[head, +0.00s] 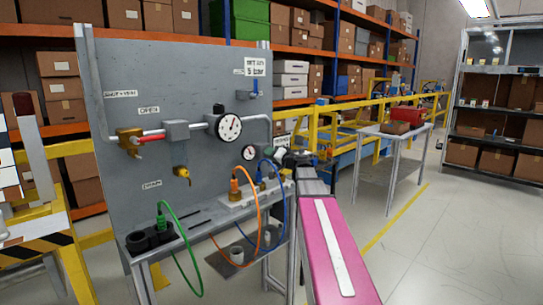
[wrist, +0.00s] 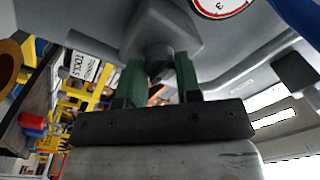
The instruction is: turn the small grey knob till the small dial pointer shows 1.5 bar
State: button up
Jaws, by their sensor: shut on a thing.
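The small grey knob (wrist: 158,52) is in the upper middle of the wrist view, in front of a larger grey block. My gripper (wrist: 159,68) has two green fingers, one on each side of the knob, and is shut on it. In the head view my gripper (head: 284,157) is at the right edge of the panel, and the knob cannot be made out clearly there. The small dial (head: 249,153) is left of my gripper, white with a dark rim; its pointer is too small to read. Part of a dial (wrist: 220,5) with a red arc shows at the wrist view's top edge.
A larger dial (head: 229,127) sits higher on the grey panel (head: 190,80). Blue (head: 283,205), orange (head: 238,225) and green (head: 177,225) hoses loop below, close to my arm. A side table (head: 397,131) stands behind right. The floor at right is clear.

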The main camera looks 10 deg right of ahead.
jog(key=shift+f, duration=0.1)
dwell(0.4)
jog(key=o, duration=0.9)
jog(key=shift+s, duration=0.1)
jog(key=v, duration=1)
jog(key=shift+s+d, duration=0.2)
jog(key=shift+s, duration=0.05)
